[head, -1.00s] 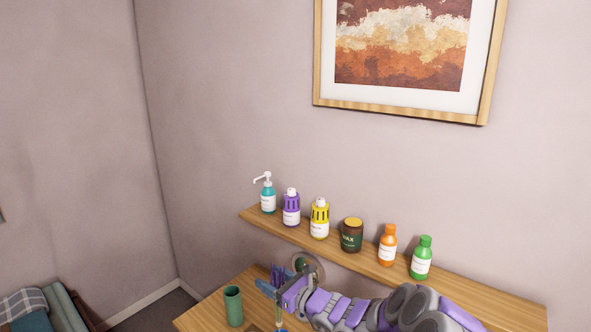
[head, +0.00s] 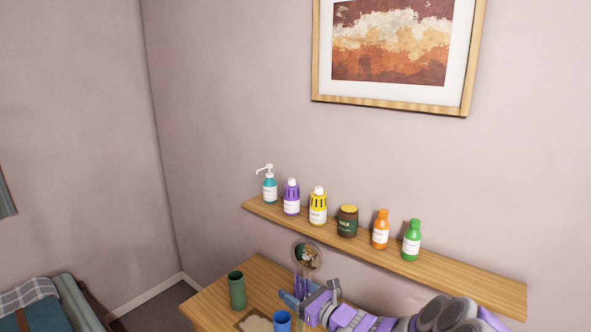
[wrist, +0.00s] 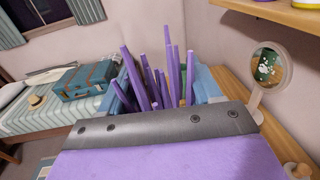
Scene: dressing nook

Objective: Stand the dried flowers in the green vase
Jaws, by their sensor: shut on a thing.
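The green vase (head: 237,292) stands upright on the wooden table at the lower left of the head view. My gripper (head: 291,299) is to the right of the vase, apart from it. It is shut on the dried flowers (head: 301,285), a bunch of thin purple stems pointing up. In the wrist view the purple stems (wrist: 150,85) rise between the blue fingers of my gripper (wrist: 165,95). The lower ends of the stems are hidden by my gripper.
A blue cup (head: 282,321) stands just below my gripper in the head view, beside a pale mat (head: 254,322). A round mirror (head: 307,255) stands behind. A wall shelf (head: 455,279) with several bottles hangs above the table. Bare table (head: 262,275) lies behind the vase.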

